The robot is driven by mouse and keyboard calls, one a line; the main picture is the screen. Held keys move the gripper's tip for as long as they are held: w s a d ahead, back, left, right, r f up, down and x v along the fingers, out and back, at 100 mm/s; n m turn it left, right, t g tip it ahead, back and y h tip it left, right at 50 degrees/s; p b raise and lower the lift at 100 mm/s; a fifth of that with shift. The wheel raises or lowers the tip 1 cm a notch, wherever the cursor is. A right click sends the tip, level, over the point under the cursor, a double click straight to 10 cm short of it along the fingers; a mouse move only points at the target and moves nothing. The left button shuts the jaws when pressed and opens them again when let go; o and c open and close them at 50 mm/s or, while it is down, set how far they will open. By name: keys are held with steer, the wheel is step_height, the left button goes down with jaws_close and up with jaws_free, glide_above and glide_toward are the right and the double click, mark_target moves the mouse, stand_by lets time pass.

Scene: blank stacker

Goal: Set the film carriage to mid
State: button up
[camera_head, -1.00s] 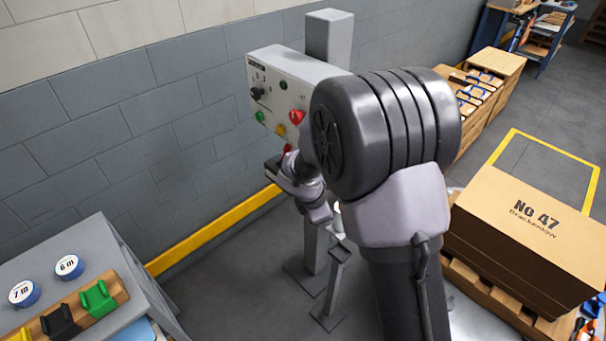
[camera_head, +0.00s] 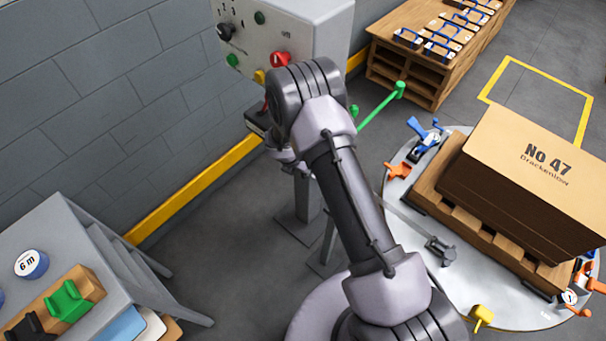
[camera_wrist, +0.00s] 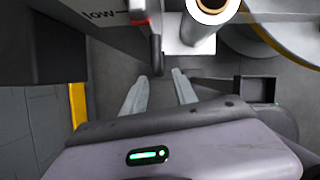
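In the wrist view a red and black lever (camera_wrist: 155,50) hangs beside a grey surface marked "low" (camera_wrist: 100,14). Which part is the film carriage is not certain. A white roll (camera_wrist: 190,35) with an orange-ringed core (camera_wrist: 210,5) is just right of the lever. My gripper (camera_wrist: 158,77) is open, its two pale fingers apart, with the lever's black end near and between the tips. I cannot tell whether they touch. In the head view my arm hides most of the gripper; a red part (camera_head: 265,106) shows below the control box (camera_head: 315,32).
The control box has a red knob (camera_head: 281,60), a black knob (camera_head: 226,31) and green buttons. A round table (camera_head: 500,305) carries a pallet with a carton (camera_head: 540,150). A grey bench (camera_head: 50,245) stands left.

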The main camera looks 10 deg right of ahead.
steer(key=b+x, duration=0.1)
steer(key=x, duration=0.4)
jaws_close()
steer(key=shift+w+r, duration=0.1)
stand_by(1.2)
